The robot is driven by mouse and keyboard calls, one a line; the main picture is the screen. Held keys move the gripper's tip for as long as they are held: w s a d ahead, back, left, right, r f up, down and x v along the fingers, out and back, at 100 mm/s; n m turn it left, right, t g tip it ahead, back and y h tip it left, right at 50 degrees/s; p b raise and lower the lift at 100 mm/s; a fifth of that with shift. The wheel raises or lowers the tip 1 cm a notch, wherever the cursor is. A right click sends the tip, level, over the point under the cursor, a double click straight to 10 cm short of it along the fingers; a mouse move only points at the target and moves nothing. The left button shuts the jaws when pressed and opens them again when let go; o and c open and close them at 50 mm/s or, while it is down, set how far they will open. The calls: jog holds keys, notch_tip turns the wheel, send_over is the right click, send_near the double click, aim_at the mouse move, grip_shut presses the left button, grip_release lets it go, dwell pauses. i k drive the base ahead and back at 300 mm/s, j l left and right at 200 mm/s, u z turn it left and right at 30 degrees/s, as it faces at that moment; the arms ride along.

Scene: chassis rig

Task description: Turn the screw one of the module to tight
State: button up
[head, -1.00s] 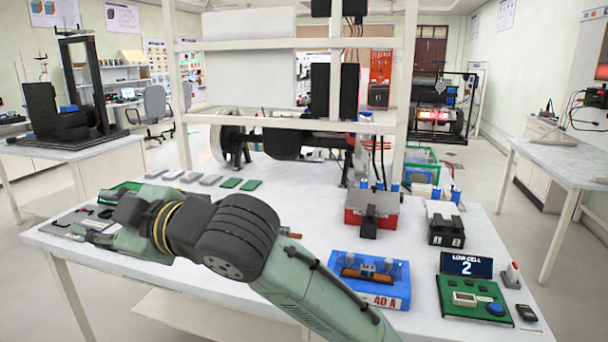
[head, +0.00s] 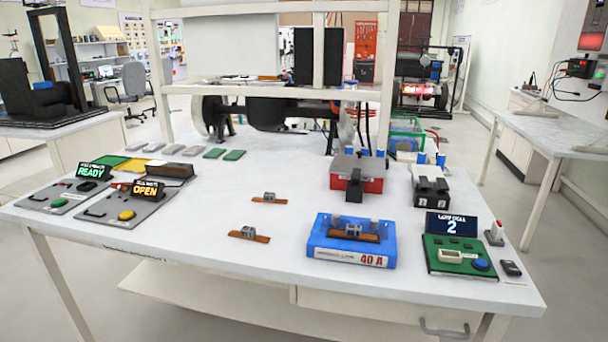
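The blue module (head: 322,245), labelled 40 A, stands near the front right of the table. A copper-coloured bar with a grey block in its middle (head: 352,233) lies across its top. My gripper and arm are not in view.
Two loose copper strips (head: 249,235) (head: 268,199) with grey blocks lie left of the module. A green board with a display reading 2 (head: 458,256) is to its right, a red box (head: 358,174) behind. READY (head: 92,171) and OPEN (head: 146,190) displays stand left.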

aim_at(336, 218)
jog(key=i+j+z, duration=0.25)
jog(key=i, duration=0.2)
jog(key=i+j+z, duration=0.3)
jog(key=i, duration=0.15)
